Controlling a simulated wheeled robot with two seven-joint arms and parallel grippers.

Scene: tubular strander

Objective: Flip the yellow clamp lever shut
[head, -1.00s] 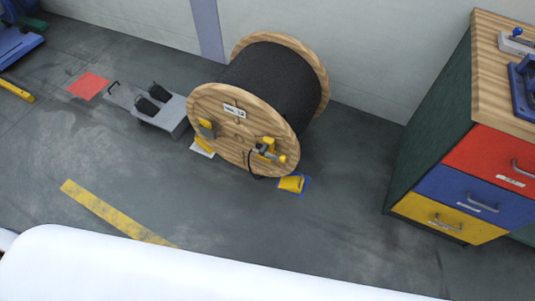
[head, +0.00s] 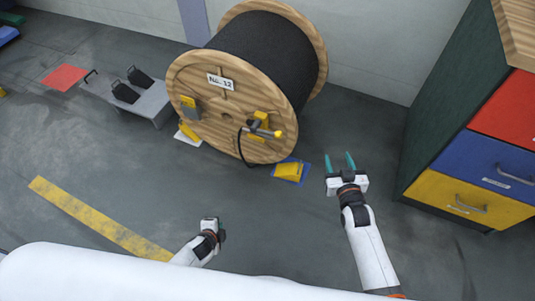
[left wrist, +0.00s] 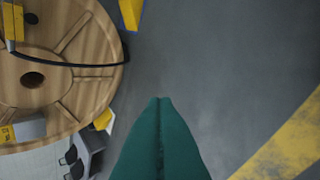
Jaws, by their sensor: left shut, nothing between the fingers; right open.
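The large wooden cable reel (head: 222,138), wound with black cable and labelled No. 12, stands on the floor at the top centre of the head view. A yellow clamp with a lever (head: 263,130) sits on the right of its near face, with a black cable end hanging below. The lever points out to the right. My left gripper (head: 218,222) is shut and empty, below the reel and apart from it. Its green fingers (left wrist: 160,105) are together in the left wrist view. My right gripper (head: 341,162) is open and empty, right of the reel, its fingers pointing away from me.
A yellow wedge (head: 289,170) on a blue floor mark lies right of the reel's foot. Another yellow block (head: 189,132) sits by its left. A grey cart (head: 135,98) stands left. A drawer cabinet (head: 470,190) stands right. The floor in front is clear.

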